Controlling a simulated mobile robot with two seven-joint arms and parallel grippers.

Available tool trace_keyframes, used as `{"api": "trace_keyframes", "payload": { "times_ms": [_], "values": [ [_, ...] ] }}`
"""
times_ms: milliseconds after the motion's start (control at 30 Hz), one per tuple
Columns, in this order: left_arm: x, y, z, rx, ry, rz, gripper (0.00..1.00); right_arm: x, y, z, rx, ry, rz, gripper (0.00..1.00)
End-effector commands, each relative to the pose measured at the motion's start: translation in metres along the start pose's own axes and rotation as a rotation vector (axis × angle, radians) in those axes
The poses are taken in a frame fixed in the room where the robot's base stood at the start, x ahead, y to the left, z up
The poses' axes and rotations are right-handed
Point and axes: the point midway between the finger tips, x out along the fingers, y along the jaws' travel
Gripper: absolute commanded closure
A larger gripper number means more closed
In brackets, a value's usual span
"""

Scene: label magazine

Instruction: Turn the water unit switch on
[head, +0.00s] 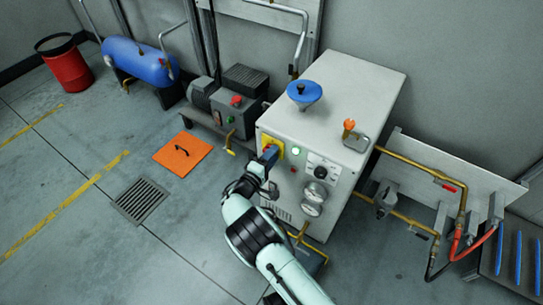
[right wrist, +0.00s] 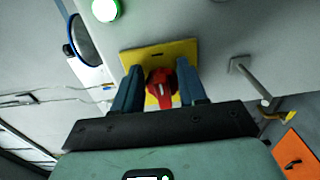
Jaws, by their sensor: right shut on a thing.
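The water unit (head: 330,120) is a white cabinet in the middle of the head view. Its switch is a red rotary handle (right wrist: 162,88) on a yellow plate (right wrist: 185,53), seen in the right wrist view; the plate also shows in the head view (head: 266,141). My right gripper (head: 270,155) is at the front of the cabinet, and its blue fingers sit on both sides of the red handle, shut on it. In the head view the gripper hides the handle. A green lamp (head: 296,152) beside the plate looks lit. My left gripper is not in view.
Yellow pipes (head: 415,168) run right. The floor at left is open around an orange plate (head: 182,154) and a drain grate (head: 140,200).

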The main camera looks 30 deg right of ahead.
Motion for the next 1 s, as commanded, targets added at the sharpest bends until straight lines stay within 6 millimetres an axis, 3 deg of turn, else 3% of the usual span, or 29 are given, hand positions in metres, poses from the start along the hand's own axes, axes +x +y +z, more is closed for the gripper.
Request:
{"api": "trace_keyframes", "payload": {
  "times_ms": [500, 533, 600, 1000],
  "values": [
    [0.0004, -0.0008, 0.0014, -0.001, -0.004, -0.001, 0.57, -0.0013, -0.0011, -0.0011, 0.019, 0.003, -0.002, 0.89],
    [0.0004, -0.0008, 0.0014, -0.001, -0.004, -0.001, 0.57, -0.0013, -0.0011, -0.0012, 0.019, 0.003, -0.002, 0.52],
    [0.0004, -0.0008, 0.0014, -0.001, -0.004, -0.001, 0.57, -0.0011, -0.0010, -0.0011, 0.019, 0.003, -0.002, 0.33],
    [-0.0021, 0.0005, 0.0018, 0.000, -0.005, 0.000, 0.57, -0.0087, 0.0002, -0.0013, 0.018, 0.003, -0.001, 0.33]
  ]
}}
